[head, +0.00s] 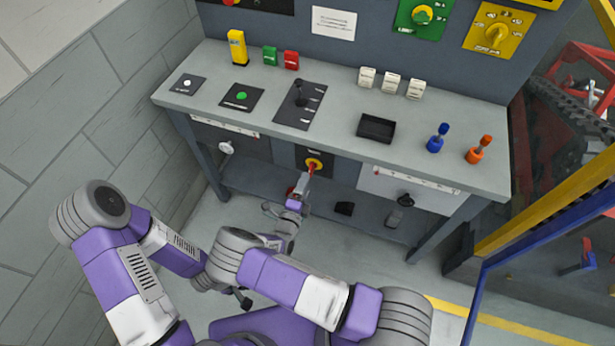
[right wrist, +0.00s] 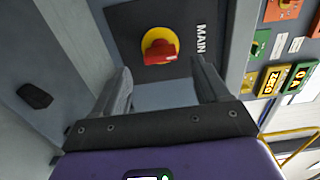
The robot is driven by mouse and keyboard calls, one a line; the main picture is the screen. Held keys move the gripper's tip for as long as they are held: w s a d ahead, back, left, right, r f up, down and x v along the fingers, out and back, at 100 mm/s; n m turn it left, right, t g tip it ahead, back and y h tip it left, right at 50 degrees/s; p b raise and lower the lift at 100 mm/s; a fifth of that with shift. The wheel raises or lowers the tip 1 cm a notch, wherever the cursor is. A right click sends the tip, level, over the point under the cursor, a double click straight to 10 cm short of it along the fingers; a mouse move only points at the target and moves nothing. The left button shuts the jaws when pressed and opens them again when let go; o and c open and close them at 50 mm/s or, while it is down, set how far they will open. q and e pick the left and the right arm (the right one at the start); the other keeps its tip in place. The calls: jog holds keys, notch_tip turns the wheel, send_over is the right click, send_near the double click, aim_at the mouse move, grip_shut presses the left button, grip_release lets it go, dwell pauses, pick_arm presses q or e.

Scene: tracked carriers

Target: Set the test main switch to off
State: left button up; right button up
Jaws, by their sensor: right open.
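The main switch (head: 315,161) is a red knob on a yellow ring, on a black plate under the front edge of the bench. In the right wrist view the red knob (right wrist: 160,52) shows close up, beside the word MAIN. Its on and off marks cannot be read. My right gripper (head: 304,183) is just in front of the switch. In the right wrist view its two open fingers (right wrist: 163,78) point toward the knob, with nothing between them. My left gripper (head: 243,299) is low near my base, and its jaws are too small to judge.
The bench top (head: 345,100) above the switch holds a lever panel (head: 301,104), a black tray (head: 376,128), and blue (head: 436,140) and orange (head: 478,152) handles. A bench leg stands at each side.

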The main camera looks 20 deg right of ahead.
jog(key=v, duration=0.3)
jog(key=shift+d, duration=0.1)
dwell(0.4)
